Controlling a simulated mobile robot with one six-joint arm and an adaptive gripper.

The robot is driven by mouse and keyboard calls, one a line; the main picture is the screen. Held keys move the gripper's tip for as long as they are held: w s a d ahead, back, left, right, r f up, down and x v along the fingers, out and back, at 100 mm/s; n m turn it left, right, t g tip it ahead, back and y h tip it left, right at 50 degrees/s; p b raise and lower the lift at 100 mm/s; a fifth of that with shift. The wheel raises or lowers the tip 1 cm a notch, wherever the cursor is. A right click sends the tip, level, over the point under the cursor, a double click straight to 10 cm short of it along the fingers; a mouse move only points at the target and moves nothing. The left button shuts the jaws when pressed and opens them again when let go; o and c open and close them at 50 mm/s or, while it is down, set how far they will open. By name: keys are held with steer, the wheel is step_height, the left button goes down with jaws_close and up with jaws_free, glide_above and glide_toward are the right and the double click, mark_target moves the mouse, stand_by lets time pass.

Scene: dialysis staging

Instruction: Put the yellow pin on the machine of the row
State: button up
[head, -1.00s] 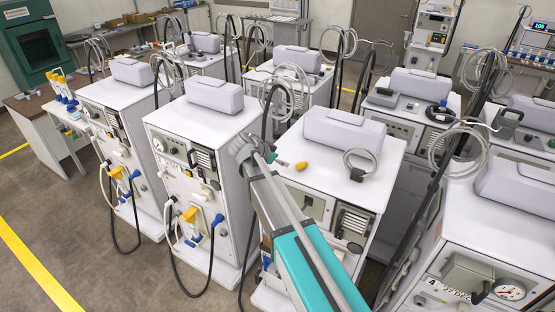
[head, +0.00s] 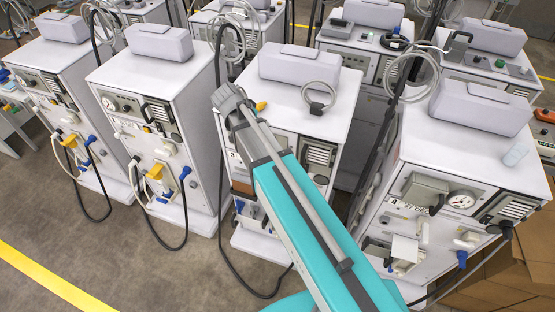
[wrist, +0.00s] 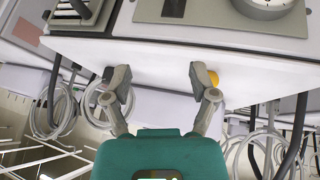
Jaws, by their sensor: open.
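A small yellow-orange piece (head: 261,105), which looks like the yellow pin, lies on the white top of the third machine (head: 333,115), just beyond the grey end of my arm. In the wrist view a rounded yellow piece (wrist: 214,78) shows beside and partly behind the right finger. My gripper (wrist: 155,78) is open, with nothing between its fingers and the machine's white top behind them. I cannot tell whether the right finger touches the yellow piece. In the head view my arm hides the fingers and part of the third machine's front.
A grey box (head: 300,65) and a coiled grey hose (head: 319,97) sit on the same top. Two machines to the left carry yellow and blue fittings (head: 155,172). Machine 4 (head: 440,205) stands close at the right. Brown cartons (head: 510,255) are at lower right. Grey floor is open at lower left.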

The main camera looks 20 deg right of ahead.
steer(key=s+d+f+n+g+y, duration=0.1)
steer(key=s+n+y, duration=0.2)
steer(key=s, duration=0.5)
steer(key=s+d+f+n+g+y, duration=0.1)
steer(key=s+f+n+y, duration=0.1)
steer(key=s+n, duration=0.3)
steer(key=s+y, duration=0.1)
steer(key=s, duration=0.2)
steer(key=shift+s+d+g, duration=0.2)
steer(key=shift+d+g, duration=0.15)
steer(key=shift+g, duration=0.05)
steer(key=shift+f, duration=0.1)
step_height(320, 180, down, 20)
steer(key=b, duration=2)
steer(key=shift+c, duration=1.2)
